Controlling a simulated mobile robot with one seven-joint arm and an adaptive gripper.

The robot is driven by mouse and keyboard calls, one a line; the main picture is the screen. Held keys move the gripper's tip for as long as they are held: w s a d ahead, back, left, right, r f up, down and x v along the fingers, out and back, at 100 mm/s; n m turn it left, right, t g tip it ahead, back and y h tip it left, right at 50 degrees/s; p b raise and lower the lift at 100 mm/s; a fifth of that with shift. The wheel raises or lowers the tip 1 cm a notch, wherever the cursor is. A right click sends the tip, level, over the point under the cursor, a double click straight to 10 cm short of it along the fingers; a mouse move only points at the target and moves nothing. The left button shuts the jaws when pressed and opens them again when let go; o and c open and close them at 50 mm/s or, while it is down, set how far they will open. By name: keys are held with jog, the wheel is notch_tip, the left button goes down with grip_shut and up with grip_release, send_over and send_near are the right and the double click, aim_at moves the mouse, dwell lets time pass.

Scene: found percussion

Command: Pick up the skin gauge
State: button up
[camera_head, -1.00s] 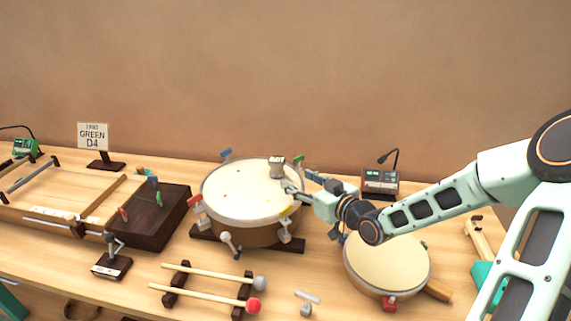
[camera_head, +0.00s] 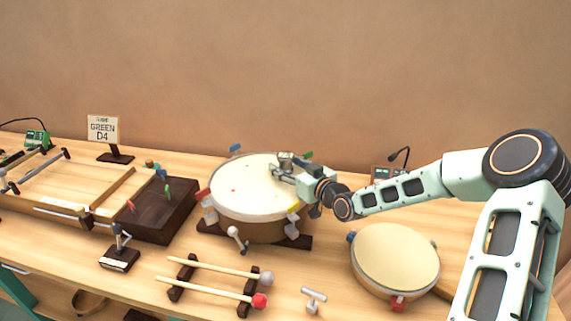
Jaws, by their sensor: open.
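The skin gauge (camera_head: 284,157), a small grey block-like device, stands on the pale skin of the large drum (camera_head: 235,185), toward its back right. My gripper (camera_head: 281,170) reaches in from the right, low over the drum skin. It is open, with its fingers at the gauge, and partly hides the gauge's lower part. I cannot tell whether the fingers touch it.
Coloured tuning keys ring the large drum. A smaller drum (camera_head: 396,257) sits to the right, below my arm. Mallets (camera_head: 208,292) lie on a rack in front, beside a small T-shaped key (camera_head: 313,301). A dark block (camera_head: 158,215) and a sign (camera_head: 103,130) are left.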

jog(key=shift+w+a, duration=0.2)
jog(key=shift+w, duration=0.05)
jog(key=shift+c, duration=0.5)
jog(key=shift+s, duration=0.1)
grip_shut()
jog(key=shift+f, duration=0.1)
jog(key=shift+d, duration=0.1)
